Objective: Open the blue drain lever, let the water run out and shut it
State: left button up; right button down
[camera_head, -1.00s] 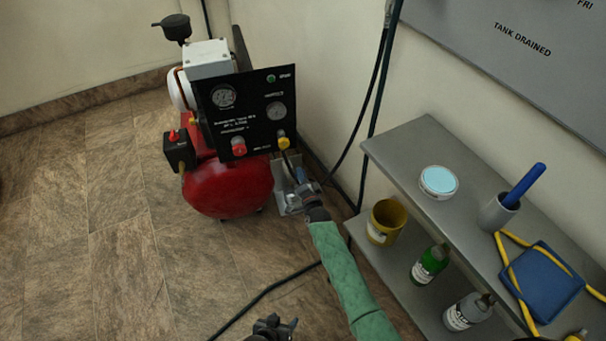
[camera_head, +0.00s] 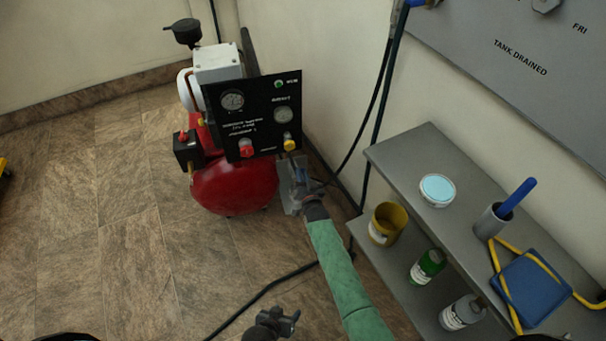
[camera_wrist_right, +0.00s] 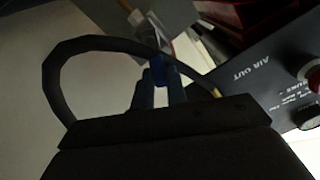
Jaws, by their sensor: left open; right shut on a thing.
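The red compressor tank (camera_head: 234,187) with a black gauge panel (camera_head: 262,118) stands on the tiled floor. My right gripper (camera_head: 303,183) reaches low beside the tank, at a grey box-like piece (camera_head: 288,195) right of it. In the right wrist view the gripper (camera_wrist_right: 159,84) is shut on a small blue part, seemingly the blue drain lever (camera_wrist_right: 158,70). Its fingers hide much of the lever, and its angle cannot be told. No running water can be made out. My left gripper (camera_head: 278,322) is open and empty at the bottom of the head view.
A dark hose (camera_head: 262,292) crosses the floor. A wall board (camera_head: 510,50) reads "TANK DRAINED".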

dwell(0.4)
jog(key=c, duration=1.4)
grip_release()
jog(key=v, duration=0.7)
jog(key=shift+s, duration=0.4)
